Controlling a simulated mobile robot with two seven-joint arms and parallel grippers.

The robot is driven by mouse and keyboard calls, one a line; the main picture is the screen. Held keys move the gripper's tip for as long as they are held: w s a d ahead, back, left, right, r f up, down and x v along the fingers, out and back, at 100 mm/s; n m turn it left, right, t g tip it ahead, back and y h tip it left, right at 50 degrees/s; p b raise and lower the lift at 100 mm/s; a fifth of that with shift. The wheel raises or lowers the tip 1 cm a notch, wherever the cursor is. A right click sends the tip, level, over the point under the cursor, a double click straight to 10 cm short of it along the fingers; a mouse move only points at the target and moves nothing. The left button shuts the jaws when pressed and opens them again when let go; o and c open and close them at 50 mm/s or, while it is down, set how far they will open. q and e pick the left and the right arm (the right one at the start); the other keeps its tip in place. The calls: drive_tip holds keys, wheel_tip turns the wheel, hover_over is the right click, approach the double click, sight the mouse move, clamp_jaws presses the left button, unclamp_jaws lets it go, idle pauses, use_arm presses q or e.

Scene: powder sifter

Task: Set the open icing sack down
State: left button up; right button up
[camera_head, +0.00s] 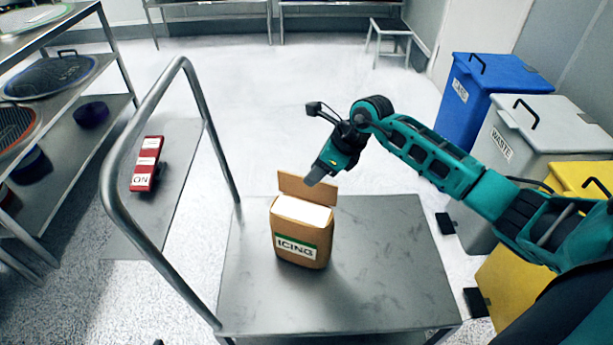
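The icing sack (299,238) is a brown paper sack with a green-and-white ICING label. It is upright on, or very close above, the grey metal cart top (390,265). Its top is open, with white contents showing and a brown flap raised at the back. My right gripper (316,177) points down at the upper right edge of that flap. Its fingertips overlap the flap in the picture, and I cannot tell whether they grip it. My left gripper is not in view.
The cart's tubular handle (122,205) rises at the left. A red labelled item (146,165) lies on a lower grey surface beyond it. Shelving with round sieves (48,76) stands far left. Blue (480,95), grey waste and yellow bins stand right. The cart top's right side is clear.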

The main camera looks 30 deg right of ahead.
drive_tip(key=v, duration=0.5)
drive_tip(key=shift+p, duration=0.35)
drive_tip(key=s+a+r+m+t+y, duration=0.3)
drive_tip(key=a+m+y, duration=0.25)
drive_tip(key=a, duration=0.35)
drive_tip(key=s+a+r+m+t+y, duration=0.25)
drive_tip(key=a+m+y, duration=0.3)
drive_tip(key=a, duration=0.35)
drive_tip(key=s+d+f+m+h, duration=0.1)
drive_tip(key=s+f+m+h, duration=0.4)
drive_tip(key=m, duration=1)
drive_tip(key=s+d+f+m+h, duration=0.2)
drive_tip(key=s+f+m+h, duration=0.4)
drive_tip(key=f+m, duration=0.5)
drive_tip(key=m+t+h, duration=0.1)
drive_tip(key=m, duration=0.3)
drive_tip(key=shift+s+d, duration=0.2)
drive_tip(key=shift+d, duration=0.05)
drive_tip(key=shift+r, duration=0.1)
